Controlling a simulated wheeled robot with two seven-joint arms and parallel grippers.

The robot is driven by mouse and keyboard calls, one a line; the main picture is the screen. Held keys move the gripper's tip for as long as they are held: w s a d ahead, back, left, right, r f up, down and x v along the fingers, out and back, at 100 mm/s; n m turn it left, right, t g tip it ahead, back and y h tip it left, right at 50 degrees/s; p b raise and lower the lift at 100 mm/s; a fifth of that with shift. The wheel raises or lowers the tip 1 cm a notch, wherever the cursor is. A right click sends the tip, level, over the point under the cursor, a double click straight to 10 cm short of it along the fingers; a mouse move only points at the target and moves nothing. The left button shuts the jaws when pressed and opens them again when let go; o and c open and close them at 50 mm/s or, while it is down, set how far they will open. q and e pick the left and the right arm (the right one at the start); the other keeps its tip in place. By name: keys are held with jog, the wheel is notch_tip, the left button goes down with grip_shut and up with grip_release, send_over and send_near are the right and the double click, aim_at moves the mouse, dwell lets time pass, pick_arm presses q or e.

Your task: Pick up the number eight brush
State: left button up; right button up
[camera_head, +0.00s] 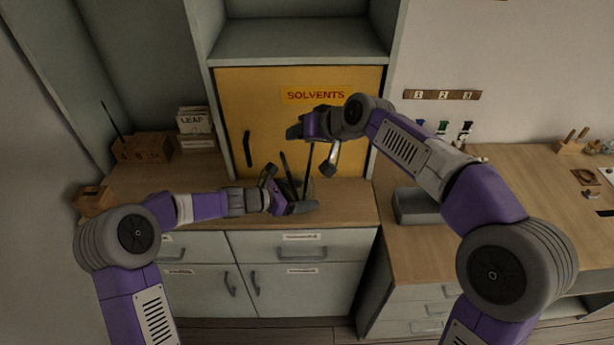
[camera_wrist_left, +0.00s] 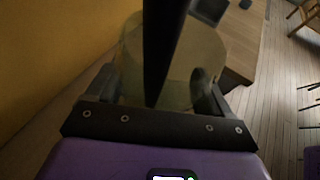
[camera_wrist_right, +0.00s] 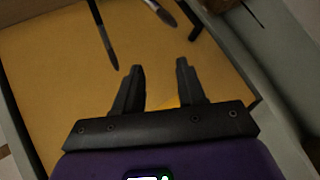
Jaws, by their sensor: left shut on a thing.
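Several dark-handled brushes (camera_head: 306,170) stand tilted in a jar in front of the yellow cabinet; I cannot read a number on any. The pale, see-through jar (camera_wrist_left: 188,60) sits between the fingers of my left gripper (camera_head: 298,203), which is shut on it. A dark shaft (camera_wrist_left: 162,45) crosses close before the left wrist camera. My right gripper (camera_head: 296,131) is above the brushes, before the cabinet door. Its fingers (camera_wrist_right: 158,85) are apart with nothing between them.
The yellow SOLVENTS cabinet (camera_head: 262,110) stands close behind both grippers. A wooden block (camera_head: 143,149) with marks and one thin upright brush (camera_head: 112,119) stands at the left, beside LEAF boxes (camera_head: 195,122). A grey box (camera_head: 415,206) is on the right counter.

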jog(key=a+m+t, duration=0.1)
jog(key=a+m, duration=0.1)
jog(key=m, duration=0.3)
jog(key=m+t+h, duration=0.5)
jog(key=m, duration=2.9)
send_near(309, 168)
jog(key=x, duration=0.5)
jog(key=shift+w+r, duration=0.2)
jog(key=shift+r, duration=0.05)
jog(key=shift+f+x, duration=0.15)
jog(key=shift+x, duration=1.2)
jog(key=shift+f+x, duration=0.15)
jog(key=shift+x, duration=1.25)
jog(key=shift+s, duration=0.15)
jog(key=shift+c, duration=0.3)
